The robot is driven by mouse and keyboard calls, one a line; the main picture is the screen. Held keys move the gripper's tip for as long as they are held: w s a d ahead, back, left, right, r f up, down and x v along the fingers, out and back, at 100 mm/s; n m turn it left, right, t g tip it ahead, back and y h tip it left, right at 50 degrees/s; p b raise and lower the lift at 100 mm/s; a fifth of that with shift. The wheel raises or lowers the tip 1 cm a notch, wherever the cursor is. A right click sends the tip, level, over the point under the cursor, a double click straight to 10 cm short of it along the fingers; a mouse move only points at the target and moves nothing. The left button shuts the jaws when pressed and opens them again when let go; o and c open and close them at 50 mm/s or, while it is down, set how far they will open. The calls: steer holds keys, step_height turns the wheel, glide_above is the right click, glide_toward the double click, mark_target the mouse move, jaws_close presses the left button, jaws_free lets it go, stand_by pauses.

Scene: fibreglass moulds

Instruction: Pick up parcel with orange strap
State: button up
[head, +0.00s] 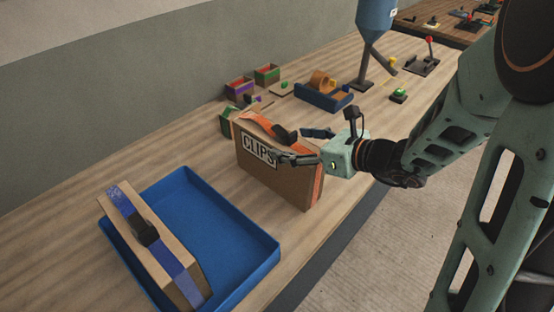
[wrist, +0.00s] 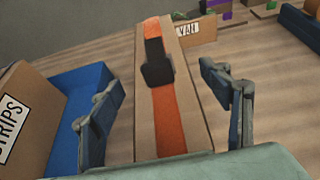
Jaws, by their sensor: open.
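The parcel with the orange strap (head: 272,167) is a brown cardboard box standing upright on the bench, with a "CLIPS" label on its side and a black handle or buckle on top. In the wrist view the parcel (wrist: 197,95) stands between the two fingers, its orange strap and black buckle along the narrow top face. My gripper (head: 304,145) is open at the parcel's upper right part in the head view. In the wrist view my gripper (wrist: 165,115) has one finger on each side of the parcel, with visible gaps.
A blue tray (head: 268,246) stands at the front left, with a blue-strapped parcel (head: 165,262) upright in its left part.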

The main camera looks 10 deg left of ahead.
mark_target(278, 136)
steer(key=x, duration=0.5)
steer(key=shift+w+a+r, duration=0.2)
steer(key=shift+r, duration=0.15)
steer(key=shift+c, duration=0.3)
steer(key=shift+r, duration=0.1)
jaws_close()
